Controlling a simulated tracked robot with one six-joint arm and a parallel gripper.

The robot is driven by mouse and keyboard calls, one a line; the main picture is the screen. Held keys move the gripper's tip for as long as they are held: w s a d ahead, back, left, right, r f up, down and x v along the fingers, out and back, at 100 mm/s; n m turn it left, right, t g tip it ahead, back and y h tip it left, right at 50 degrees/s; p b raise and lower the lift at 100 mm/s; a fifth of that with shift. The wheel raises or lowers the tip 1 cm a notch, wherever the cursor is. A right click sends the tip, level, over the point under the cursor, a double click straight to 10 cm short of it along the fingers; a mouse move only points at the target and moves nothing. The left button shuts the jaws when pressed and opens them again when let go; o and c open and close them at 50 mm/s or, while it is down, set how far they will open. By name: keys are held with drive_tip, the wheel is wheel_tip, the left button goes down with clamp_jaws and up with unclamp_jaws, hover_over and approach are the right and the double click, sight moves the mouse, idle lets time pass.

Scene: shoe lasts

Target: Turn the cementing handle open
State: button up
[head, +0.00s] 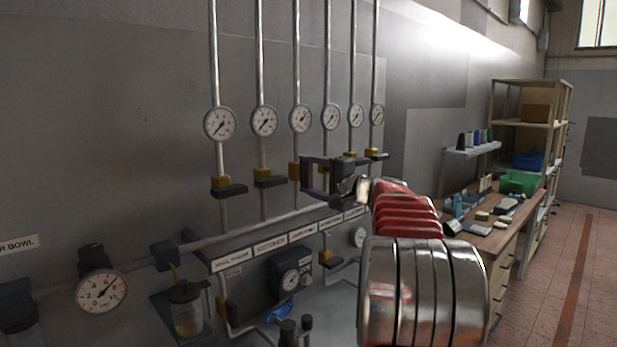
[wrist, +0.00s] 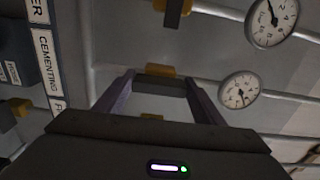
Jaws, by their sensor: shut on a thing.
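The cementing handle's yellow valve body (head: 294,171) is on the third pipe from the left, partly hidden by my gripper. My gripper (head: 306,174) reaches it from the right, with its dark purple fingers at the valve. In the wrist view, my gripper (wrist: 160,85) has a finger on each side of a yellow valve part (wrist: 158,71), and the grip itself is hard to see. The CEMENTING label (wrist: 46,62) lies left, turned sideways. My gripper is shut on the handle.
Neighbouring pipes carry similar valves, with black levers set crosswise at the first (head: 229,190) and second (head: 269,180). Gauges (head: 220,124) sit above them. A horizontal pipe (head: 250,227) runs just below. A workbench (head: 497,240) and shelving (head: 530,130) stand at right; floor there is open.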

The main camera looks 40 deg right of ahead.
drive_tip(key=shift+a+f, duration=0.15)
drive_tip(key=shift+f, duration=0.1)
drive_tip(key=o, duration=1.1)
drive_tip(key=shift+r, duration=0.15)
drive_tip(key=shift+c, duration=0.2)
drive_tip(key=shift+s, duration=0.1)
drive_tip(key=s, duration=1.3)
drive_tip(key=shift+s+d, duration=0.3)
